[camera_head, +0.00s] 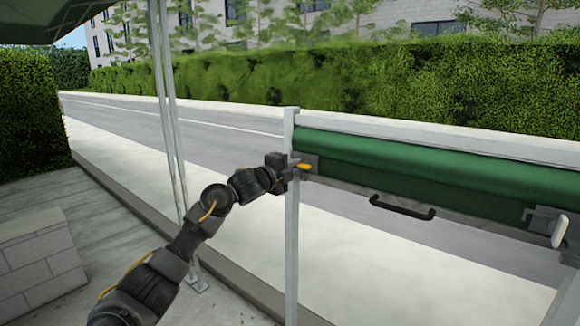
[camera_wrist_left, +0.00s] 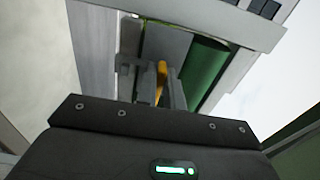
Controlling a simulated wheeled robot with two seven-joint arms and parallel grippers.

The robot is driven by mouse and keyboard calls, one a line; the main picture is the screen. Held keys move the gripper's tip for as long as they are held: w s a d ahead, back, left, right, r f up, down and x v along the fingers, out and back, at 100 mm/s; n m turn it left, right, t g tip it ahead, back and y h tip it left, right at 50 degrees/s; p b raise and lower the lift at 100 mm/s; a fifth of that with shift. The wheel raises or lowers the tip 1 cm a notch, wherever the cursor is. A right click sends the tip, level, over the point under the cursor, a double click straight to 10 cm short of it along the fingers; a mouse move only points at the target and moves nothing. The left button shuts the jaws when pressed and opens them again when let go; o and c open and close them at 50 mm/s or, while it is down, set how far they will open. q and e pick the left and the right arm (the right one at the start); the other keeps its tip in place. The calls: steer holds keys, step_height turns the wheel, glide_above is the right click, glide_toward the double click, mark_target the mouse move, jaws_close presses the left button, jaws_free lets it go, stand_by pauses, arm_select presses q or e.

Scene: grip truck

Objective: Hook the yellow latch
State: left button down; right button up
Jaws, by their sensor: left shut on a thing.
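The yellow latch (camera_head: 304,167) sits at the left end of the green rolled cover, beside the upright white post (camera_head: 291,215). My left gripper (camera_head: 284,172) is at the post, shut on the latch. In the left wrist view the gripper's fingers (camera_wrist_left: 162,90) close around the yellow latch (camera_wrist_left: 161,78), with a grey plate behind it. The fingers hide part of the latch, and I cannot tell whether it is hooked. My right gripper is not in view.
The green rolled cover (camera_head: 430,165) runs right from the post, with a black handle (camera_head: 402,207) below it. A white lever (camera_head: 559,231) is at its right end. Thin poles (camera_head: 168,120) stand left of my arm. A low block wall (camera_head: 38,262) is at far left.

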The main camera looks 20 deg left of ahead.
arm_select(q)
steer(key=c, duration=1.5)
jaws_free()
steer(key=shift+w+a, duration=0.1)
steer(key=shift+a, duration=0.05)
steer(key=b+v, duration=0.4)
steer(key=v, duration=0.6)
steer(key=shift+s, duration=0.4)
